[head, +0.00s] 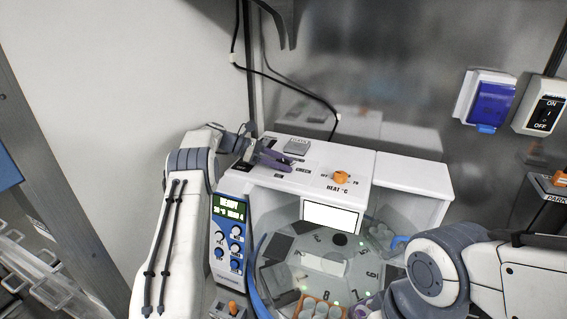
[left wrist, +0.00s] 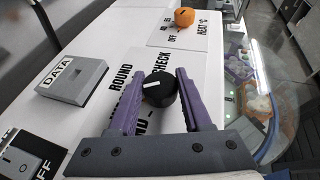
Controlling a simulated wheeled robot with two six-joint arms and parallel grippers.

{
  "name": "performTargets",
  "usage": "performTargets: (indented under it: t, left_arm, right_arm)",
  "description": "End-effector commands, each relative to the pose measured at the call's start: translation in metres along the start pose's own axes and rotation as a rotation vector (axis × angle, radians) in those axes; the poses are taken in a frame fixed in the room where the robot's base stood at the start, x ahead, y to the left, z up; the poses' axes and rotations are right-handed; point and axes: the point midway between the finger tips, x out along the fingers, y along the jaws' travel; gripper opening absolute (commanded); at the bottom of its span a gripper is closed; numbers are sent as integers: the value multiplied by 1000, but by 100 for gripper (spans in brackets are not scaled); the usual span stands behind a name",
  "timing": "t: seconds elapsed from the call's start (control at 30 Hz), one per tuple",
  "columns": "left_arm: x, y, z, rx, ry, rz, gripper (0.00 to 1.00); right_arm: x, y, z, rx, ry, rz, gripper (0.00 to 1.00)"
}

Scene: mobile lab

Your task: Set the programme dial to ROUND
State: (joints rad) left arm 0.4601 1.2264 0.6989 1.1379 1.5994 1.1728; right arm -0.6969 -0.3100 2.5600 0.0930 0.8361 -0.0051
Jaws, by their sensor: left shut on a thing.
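The programme dial (left wrist: 160,90) is a small black knob with a white pointer line on the white top panel. In the left wrist view the line points left, toward the ROUND (left wrist: 120,78) side. The CHECK (left wrist: 161,66) label lies beyond the dial; another label is partly hidden by a finger. My left gripper (head: 272,158) has its purple fingers on both sides of the dial and is shut on it; it also shows in the left wrist view (left wrist: 158,98). In the head view the gripper hides the dial. My right arm enters from the right; its jaws are not clear.
An orange HEAT knob (head: 341,178) sits to the right on the white machine, and a grey DATA block (head: 296,146) stands behind the gripper. A blue control panel (head: 231,245) is at the front left. A clear-covered round deck lies in front of the machine.

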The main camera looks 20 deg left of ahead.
Motion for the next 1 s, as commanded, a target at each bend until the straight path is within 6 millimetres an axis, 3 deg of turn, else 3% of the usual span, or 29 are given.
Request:
performTargets:
  t: [0.03, 0.07, 0.13, 0.57, 0.8, 1.0]
  left_arm:
    - [0, 0, 0, 0, -1, -1, 0]
    - [0, 0, 0, 0, -2, -1, 53]
    - [0, 0, 0, 0, -2, 0, 79]
    - [-2, 0, 6, 4, -1, 1, 79]
    - [-14, -1, 38, 6, -1, 1, 79]
    - [2, -15, 61, 3, -1, -2, 79]
  right_arm:
    - [0, 0, 0, 0, 0, 0, 100]
    - [0, 0, 0, 0, 0, 0, 100]
    - [0, 0, 0, 0, 0, 0, 100]
    - [6, 0, 0, 1, 0, 0, 100]
    - [26, 2, 1, 4, 0, 0, 100]
    - [41, 3, 2, 7, 0, 0, 100]
